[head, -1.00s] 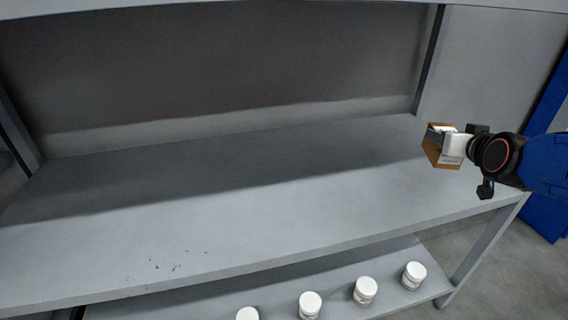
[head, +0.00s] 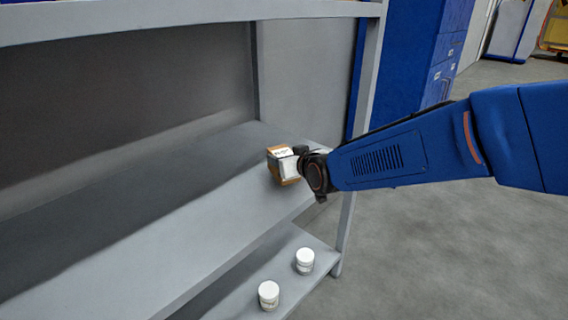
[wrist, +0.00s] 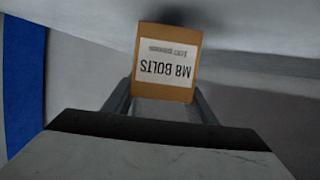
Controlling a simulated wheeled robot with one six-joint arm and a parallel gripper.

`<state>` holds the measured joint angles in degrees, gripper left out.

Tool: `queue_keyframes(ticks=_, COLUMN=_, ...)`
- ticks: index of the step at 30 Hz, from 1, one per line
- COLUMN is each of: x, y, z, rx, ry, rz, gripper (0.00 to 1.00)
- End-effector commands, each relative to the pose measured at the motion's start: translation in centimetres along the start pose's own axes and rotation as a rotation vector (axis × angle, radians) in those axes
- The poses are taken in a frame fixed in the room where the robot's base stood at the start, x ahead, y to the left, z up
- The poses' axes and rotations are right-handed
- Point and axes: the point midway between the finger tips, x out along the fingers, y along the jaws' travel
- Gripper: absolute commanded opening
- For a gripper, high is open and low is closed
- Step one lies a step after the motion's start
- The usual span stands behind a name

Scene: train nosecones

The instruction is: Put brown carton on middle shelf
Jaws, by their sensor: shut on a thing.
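The brown carton (head: 287,171) is in my gripper at the right end of the middle shelf (head: 185,225) in the head view. In the wrist view the carton (wrist: 167,75) is between the two fingers, with a white label reading "M8 BOLTS" upside down. My gripper (wrist: 163,100) is shut on the carton. In the head view my gripper (head: 300,165) comes in from the right, and the carton is over or on the shelf surface near its right end. I cannot tell whether its underside touches the shelf.
Two white lidded jars (head: 268,295) (head: 304,260) stand on the lower shelf (head: 295,290). A shelf post (head: 365,90) rises at the right end, close to my arm. The middle shelf to the left is bare. A blue cabinet (head: 425,50) stands behind.

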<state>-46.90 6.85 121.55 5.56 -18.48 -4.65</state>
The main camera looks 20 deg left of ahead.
Motion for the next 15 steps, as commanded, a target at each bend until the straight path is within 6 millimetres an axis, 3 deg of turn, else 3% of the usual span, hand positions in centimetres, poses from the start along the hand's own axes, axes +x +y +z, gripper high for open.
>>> queue_keyframes(ticks=5, x=0.7, y=0.0, z=1.8, rx=0.0, ry=0.001, rz=0.0, gripper=0.09)
queue_keyframes(ticks=15, x=0.8, y=0.0, z=2.0, rx=0.0, ry=0.001, rz=0.0, gripper=0.09)
